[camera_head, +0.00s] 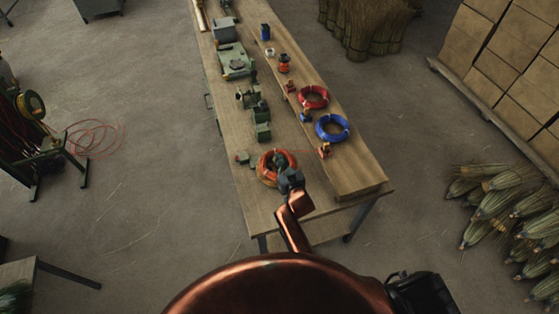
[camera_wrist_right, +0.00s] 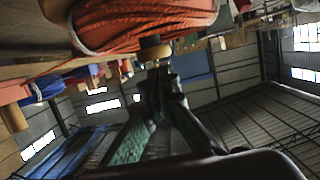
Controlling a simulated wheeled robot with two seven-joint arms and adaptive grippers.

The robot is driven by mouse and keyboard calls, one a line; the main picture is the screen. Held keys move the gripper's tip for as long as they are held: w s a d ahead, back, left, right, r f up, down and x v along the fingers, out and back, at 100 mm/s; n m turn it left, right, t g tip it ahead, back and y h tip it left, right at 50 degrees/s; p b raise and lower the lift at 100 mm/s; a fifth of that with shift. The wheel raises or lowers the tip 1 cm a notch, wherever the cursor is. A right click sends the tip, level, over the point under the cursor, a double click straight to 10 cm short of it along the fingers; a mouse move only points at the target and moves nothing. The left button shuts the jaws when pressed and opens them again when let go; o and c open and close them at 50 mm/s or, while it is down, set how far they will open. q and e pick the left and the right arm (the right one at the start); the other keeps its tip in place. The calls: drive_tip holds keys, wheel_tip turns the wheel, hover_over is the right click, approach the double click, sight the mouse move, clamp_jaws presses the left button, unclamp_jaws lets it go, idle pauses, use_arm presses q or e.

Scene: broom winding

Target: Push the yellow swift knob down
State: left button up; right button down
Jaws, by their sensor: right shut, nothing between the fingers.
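An orange-red coil of cord (camera_head: 267,170) sits on its swift near the front end of the workbench; it fills the top of the right wrist view (camera_wrist_right: 140,25). A yellow knob (camera_wrist_right: 154,52) shows at the lower edge of the coil in that view. My right gripper (camera_head: 288,181) is over the coil's right side in the head view and hides part of it. In the wrist view its fingers (camera_wrist_right: 157,76) are closed together, empty, with the tips right by the knob. I cannot tell whether they touch it. My left gripper is not in view.
The wooden workbench (camera_head: 232,110) carries green machines (camera_head: 235,60) at the back left. A raised shelf on its right holds a red coil (camera_head: 313,97), a blue coil (camera_head: 332,127) and small parts.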

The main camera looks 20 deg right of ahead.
drive_tip(key=shift+f, duration=0.4)
drive_tip(key=shift+f+b, duration=0.85)
drive_tip(key=shift+f, duration=0.55)
drive_tip(key=shift+r, duration=0.1)
drive_tip(key=shift+s, duration=0.1)
